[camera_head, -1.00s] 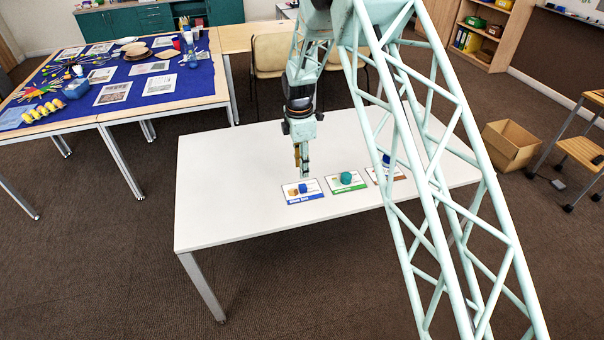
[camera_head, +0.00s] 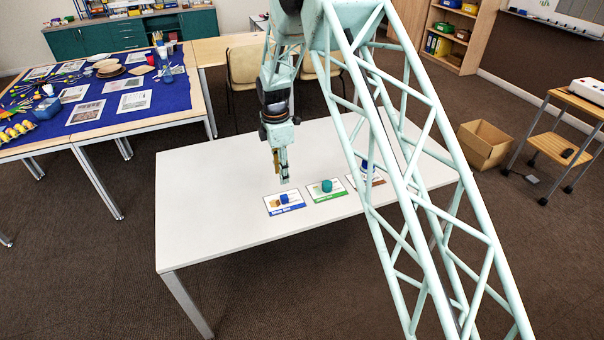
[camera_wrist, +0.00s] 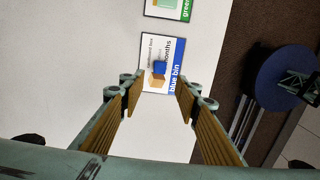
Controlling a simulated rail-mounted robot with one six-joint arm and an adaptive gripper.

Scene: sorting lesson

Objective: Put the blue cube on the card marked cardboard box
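A blue cube (camera_head: 284,198) rests on a white card with a blue strip (camera_head: 293,207) on the white table. My gripper (camera_head: 284,181) hangs above the table close to this card. In the wrist view its fingers (camera_wrist: 160,93) are apart with nothing between them, and the cube lies beyond the fingertips.
A green-striped card (camera_head: 331,196) bears a teal object (camera_head: 327,185). A brown-striped card (camera_head: 378,181) with a dark blue object (camera_head: 364,164) is partly behind my arm. The table's left part (camera_head: 205,195) is bare. A cardboard box (camera_head: 486,143) stands on the floor at right.

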